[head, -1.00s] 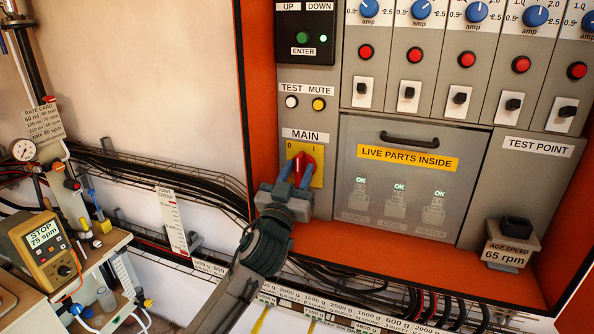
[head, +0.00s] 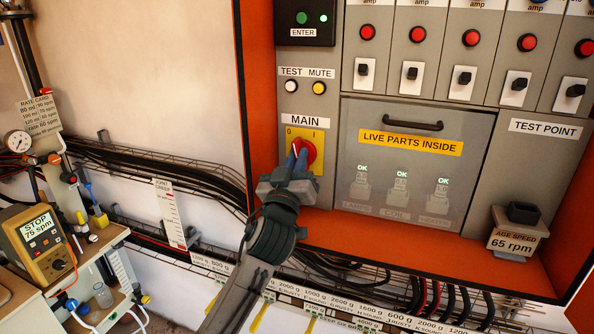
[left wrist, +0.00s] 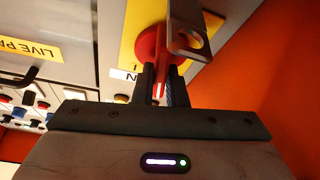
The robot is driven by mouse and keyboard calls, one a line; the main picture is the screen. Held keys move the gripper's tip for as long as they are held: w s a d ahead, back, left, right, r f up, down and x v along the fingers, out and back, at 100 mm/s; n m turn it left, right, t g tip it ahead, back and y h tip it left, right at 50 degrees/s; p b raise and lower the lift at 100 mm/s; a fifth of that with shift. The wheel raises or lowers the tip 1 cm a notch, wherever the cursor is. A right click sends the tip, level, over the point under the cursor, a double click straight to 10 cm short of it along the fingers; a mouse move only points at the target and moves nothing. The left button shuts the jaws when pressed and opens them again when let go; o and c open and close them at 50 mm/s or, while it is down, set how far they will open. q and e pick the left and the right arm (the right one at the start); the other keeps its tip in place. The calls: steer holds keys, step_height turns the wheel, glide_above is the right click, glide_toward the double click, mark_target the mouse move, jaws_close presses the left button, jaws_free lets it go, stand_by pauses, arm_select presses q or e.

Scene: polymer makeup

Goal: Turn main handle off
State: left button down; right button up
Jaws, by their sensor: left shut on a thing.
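The main handle (head: 309,152) is a red rotary knob on a yellow plate (head: 317,187) marked 0 at left and I at right, under the MAIN label. My left gripper (head: 297,163) comes up from below and is shut on the handle. The handle's tip with its white mark leans up and left, toward the 0. In the left wrist view the red knob (left wrist: 150,42) shows behind my two dark fingers (left wrist: 163,88), with the handle's bar between them. A grey metal tab with a hole (left wrist: 190,38) lies beside it. My right gripper is out of view.
The panel door (head: 413,205) with its black handle is right of the plate. Test and mute buttons (head: 304,88) sit above. An orange cabinet frame (head: 262,110) borders the left. Cables and labelled strips run below. A yellow meter (head: 40,240) stands at far left.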

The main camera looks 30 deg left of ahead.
arm_select(q)
steer(key=shift+f+n+g+y+b, duration=0.1)
steer(key=shift+n+g+y+b, duration=0.8)
steer(key=shift+n, duration=2.15)
steer(key=shift+r+n+g+y+b, duration=0.1)
steer(key=shift+n+g+y+b, duration=0.15)
steer(key=shift+n+g+b, duration=2.1)
steer(key=shift+f+n+g+y+b, duration=0.1)
steer(key=shift+n+y+b, duration=0.55)
steer(key=shift+n, duration=3.15)
steer(key=c, duration=1.5)
jaws_free()
steer(key=shift+s+a, duration=0.1)
steer(key=shift+o, duration=0.2)
steer(key=b+v, duration=0.3)
steer(key=v, duration=0.7)
steer(key=shift+s+d, duration=0.2)
steer(key=shift+s, duration=0.15)
